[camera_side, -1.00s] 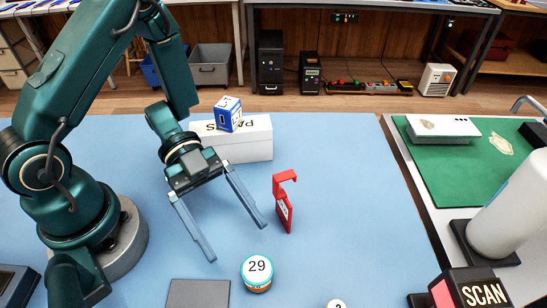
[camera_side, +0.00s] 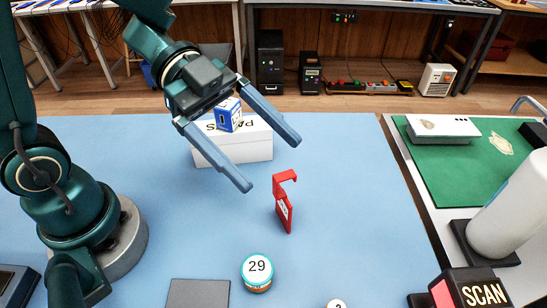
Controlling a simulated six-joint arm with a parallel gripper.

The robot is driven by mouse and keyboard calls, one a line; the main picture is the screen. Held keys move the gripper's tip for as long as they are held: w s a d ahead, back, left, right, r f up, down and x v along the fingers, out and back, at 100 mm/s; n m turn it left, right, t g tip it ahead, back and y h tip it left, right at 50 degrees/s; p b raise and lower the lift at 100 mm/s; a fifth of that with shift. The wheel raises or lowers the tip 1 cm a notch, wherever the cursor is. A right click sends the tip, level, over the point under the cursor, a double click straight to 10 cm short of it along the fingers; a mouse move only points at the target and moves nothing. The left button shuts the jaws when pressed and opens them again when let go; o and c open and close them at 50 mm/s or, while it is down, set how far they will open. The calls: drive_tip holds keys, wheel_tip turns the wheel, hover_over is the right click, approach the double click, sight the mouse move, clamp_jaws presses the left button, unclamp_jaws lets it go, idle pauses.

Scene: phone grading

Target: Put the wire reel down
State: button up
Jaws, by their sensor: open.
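A small round reel (camera_side: 257,272) with a teal rim and a white top marked "29" stands on the blue mat (camera_side: 350,190) near the front; it looks like the wire reel. My gripper (camera_side: 275,164) is open and empty, raised above the mat behind the reel and clear of it. Its two blue-grey fingers are spread wide and point down to the right.
A red bracket (camera_side: 284,203) stands near my fingertips. A white parts box (camera_side: 250,146) with a small blue-and-white box (camera_side: 229,115) on it is behind my gripper. A grey square (camera_side: 199,293) lies left of the reel. A SCAN box (camera_side: 470,290) stands front right.

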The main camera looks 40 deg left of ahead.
drive_tip(key=w+d+r+n+t+y, duration=0.2)
drive_tip(key=w+n+t, duration=0.4)
drive_tip(key=w, duration=0.6)
drive_tip(key=n+g+y, duration=0.7)
drive_tip(key=n+y, duration=0.4)
drive_tip(key=n, duration=0.4)
hover_over(257, 269)
wheel_tip(257, 269, down, 12)
drive_tip(key=shift+f, duration=2.9)
clamp_jaws()
drive_tip(key=shift+r, duration=0.1)
